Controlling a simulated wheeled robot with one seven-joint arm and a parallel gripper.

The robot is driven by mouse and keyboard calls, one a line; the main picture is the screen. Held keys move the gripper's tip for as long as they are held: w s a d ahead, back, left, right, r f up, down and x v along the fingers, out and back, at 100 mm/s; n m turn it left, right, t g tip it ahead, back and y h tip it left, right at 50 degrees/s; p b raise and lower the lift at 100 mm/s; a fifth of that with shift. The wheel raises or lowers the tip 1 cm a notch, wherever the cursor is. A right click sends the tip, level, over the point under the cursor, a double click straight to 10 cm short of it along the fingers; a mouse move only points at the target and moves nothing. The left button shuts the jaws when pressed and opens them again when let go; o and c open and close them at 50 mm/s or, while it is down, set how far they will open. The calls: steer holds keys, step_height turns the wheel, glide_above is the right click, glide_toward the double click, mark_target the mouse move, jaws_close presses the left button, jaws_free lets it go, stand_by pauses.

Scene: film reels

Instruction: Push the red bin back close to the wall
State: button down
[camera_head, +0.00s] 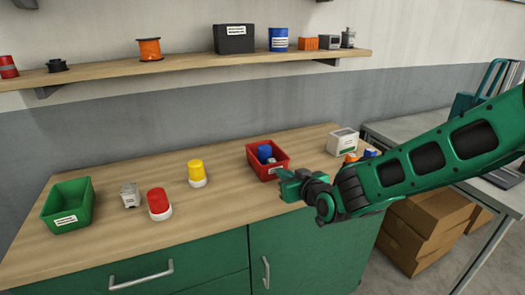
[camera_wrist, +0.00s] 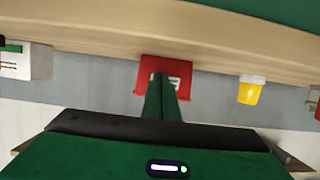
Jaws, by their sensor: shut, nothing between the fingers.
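The red bin (camera_head: 257,168) stands upright on the wooden worktop, right of the middle, with a blue item (camera_head: 264,151) and a greyish item inside. A gap of bare worktop lies between it and the grey wall (camera_head: 200,125) behind. My gripper (camera_head: 285,179) is shut and empty, low at the bin's front right corner in the head view. In the wrist view, the shut fingers (camera_wrist: 161,80) overlap the bin's labelled front (camera_wrist: 146,76). I cannot tell whether they touch it. The fingers hide part of the label.
A yellow-topped light (camera_head: 196,172), a red-topped light (camera_head: 158,202), a small grey device (camera_head: 130,195) and a green bin (camera_head: 68,206) stand to the left. A white box (camera_head: 342,141) stands to the right. A loaded shelf (camera_head: 190,68) hangs above.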

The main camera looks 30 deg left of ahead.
mark_target(270, 150)
steer(key=shift+w+a, duration=1.65)
steer(key=shift+a, duration=0.35)
steer(key=shift+w+a, duration=1.7)
steer(key=shift+a, duration=0.35)
steer(key=shift+w+a, duration=1.65)
steer(key=shift+a, duration=0.35)
steer(key=shift+r+v, duration=0.2)
steer(key=shift+v, duration=0.75)
steer(key=shift+r+v, duration=0.25)
steer(key=shift+v, duration=0.7)
steer(key=shift+r+v, duration=0.2)
steer(key=shift+v, duration=0.8)
steer(key=shift+w+a, duration=0.15)
steer(key=shift+w, duration=0.05)
